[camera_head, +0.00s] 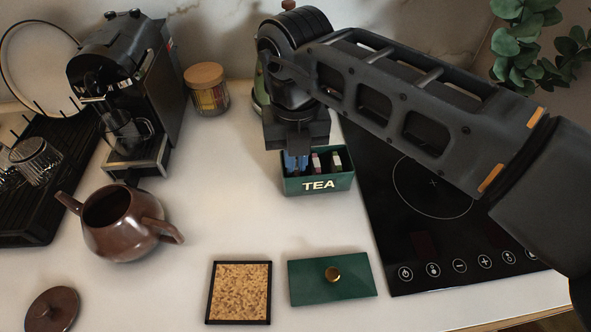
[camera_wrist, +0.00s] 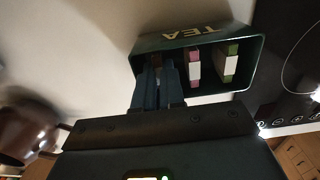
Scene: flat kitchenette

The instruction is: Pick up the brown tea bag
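The green tea box (camera_head: 340,183), marked TEA, stands open on the counter. My gripper (camera_head: 296,162) points down into its left end in the head view. In the wrist view my two blue-grey fingers (camera_wrist: 159,88) reach into the box (camera_wrist: 196,40), close together with a narrow gap. A small brownish patch, perhaps the brown tea bag (camera_wrist: 154,60), shows at the fingertips; the rest is hidden. I cannot tell whether the fingers grip it. A pink-and-white tea bag (camera_wrist: 194,67) and a green-and-white tea bag (camera_wrist: 230,62) stand upright beside the fingers.
The box's green lid (camera_head: 308,284) with a gold knob and a cork mat (camera_head: 241,291) lie in front. A brown teapot (camera_head: 118,226) stands at left, with its lid (camera_head: 53,309) nearby. A black cooktop (camera_head: 430,235) is right of the box. A coffee machine (camera_head: 128,85) stands behind left.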

